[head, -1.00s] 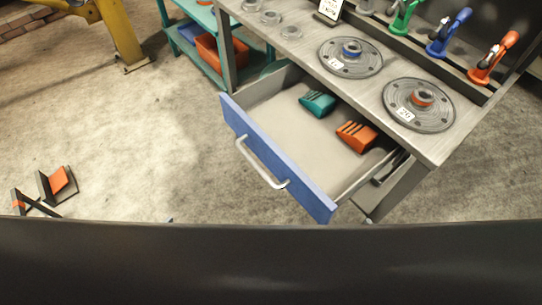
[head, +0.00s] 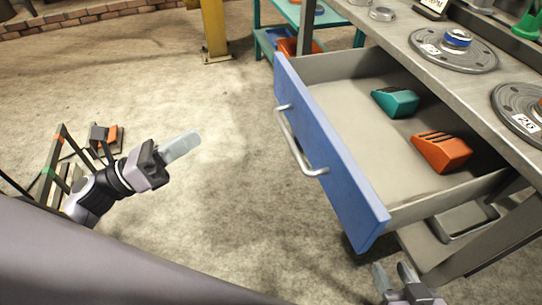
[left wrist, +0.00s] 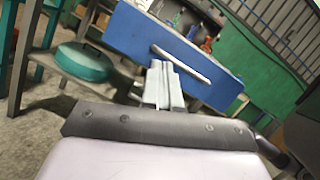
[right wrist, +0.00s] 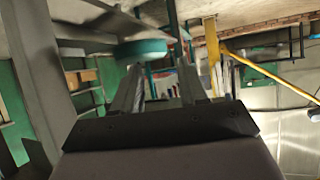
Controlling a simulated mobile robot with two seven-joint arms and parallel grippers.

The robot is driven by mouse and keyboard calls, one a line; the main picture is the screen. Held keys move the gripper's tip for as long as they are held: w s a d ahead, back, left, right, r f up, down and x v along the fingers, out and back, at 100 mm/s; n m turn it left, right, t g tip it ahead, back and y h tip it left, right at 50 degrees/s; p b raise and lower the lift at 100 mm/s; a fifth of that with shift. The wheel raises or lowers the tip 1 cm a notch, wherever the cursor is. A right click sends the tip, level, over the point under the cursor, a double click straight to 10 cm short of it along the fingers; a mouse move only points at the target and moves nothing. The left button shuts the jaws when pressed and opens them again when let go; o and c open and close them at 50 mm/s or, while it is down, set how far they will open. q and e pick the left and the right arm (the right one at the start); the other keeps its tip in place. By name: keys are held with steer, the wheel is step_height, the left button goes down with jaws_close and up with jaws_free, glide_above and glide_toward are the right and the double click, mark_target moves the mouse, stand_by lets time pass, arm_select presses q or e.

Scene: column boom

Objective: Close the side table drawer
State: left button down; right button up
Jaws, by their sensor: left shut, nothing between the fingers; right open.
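The side table drawer is pulled out, with its blue front (head: 325,150) and grey handle (head: 298,142) facing left in the head view. A teal block (head: 396,101) and an orange block (head: 441,152) lie inside it. My left gripper (head: 190,145) is shut and empty, left of the drawer front and apart from it. In the left wrist view the blue front (left wrist: 130,28) and handle (left wrist: 182,62) show beyond the shut fingers (left wrist: 163,85). My right gripper (head: 393,272) is open and empty, low near the drawer's near corner. The drawer is not clearly visible in the right wrist view.
The grey side table top (head: 420,50) carries round discs (head: 456,50). A teal shelf (head: 272,42) and a yellow post (head: 214,30) stand at the back. A dark frame (head: 62,160) stands at the left. The floor (head: 220,100) left of the drawer is clear.

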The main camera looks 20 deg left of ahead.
arm_select(q)
steer(key=w+d+m+g+h, duration=0.1)
steer(key=w+d+m+g, duration=0.2)
steer(key=d, duration=0.9)
steer(key=w+m, duration=0.3)
steer(key=shift+w+d+r+m+h, duration=0.2)
steer(key=shift+r+m+h, duration=0.1)
arm_select(e)
steer(key=shift+w+d+f, duration=0.1)
steer(key=shift+d+f, duration=0.15)
steer(key=shift+f, duration=0.25)
steer(key=shift+d+f, duration=0.25)
steer(key=shift+f, duration=0.2)
